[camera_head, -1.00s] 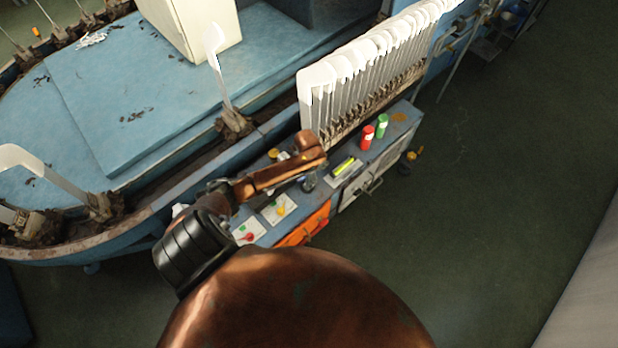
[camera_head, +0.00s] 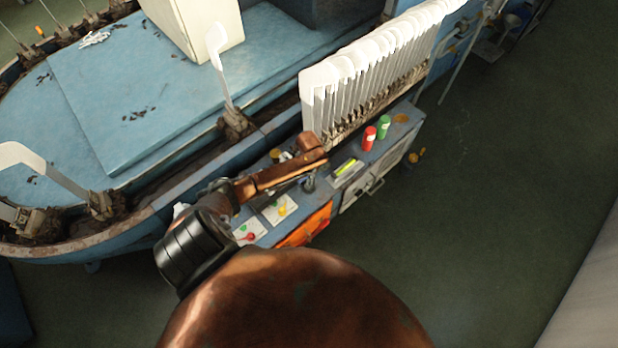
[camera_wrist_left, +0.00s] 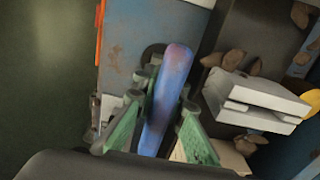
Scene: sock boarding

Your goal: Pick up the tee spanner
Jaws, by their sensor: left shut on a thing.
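The tee spanner (camera_wrist_left: 172,75) shows in the left wrist view as a smooth blue-purple bar, rounded at its far end. It lies between the green fingers of my left gripper (camera_wrist_left: 155,125), which are shut on it. The rest of the spanner is hidden. In the head view my left arm reaches over the low grey-blue cabinet beside the machine. There my left gripper (camera_head: 309,183) is small and dark at the arm's end, over the cabinet top, and the spanner cannot be made out. My right gripper is not in view.
A row of white sock forms (camera_head: 375,50) stands behind the cabinet (camera_head: 365,170). A red can (camera_head: 369,138) and a green can (camera_head: 383,127) stand right of the gripper. An orange door (camera_head: 305,228) is at the cabinet's front. The floor (camera_head: 470,230) to the right is clear.

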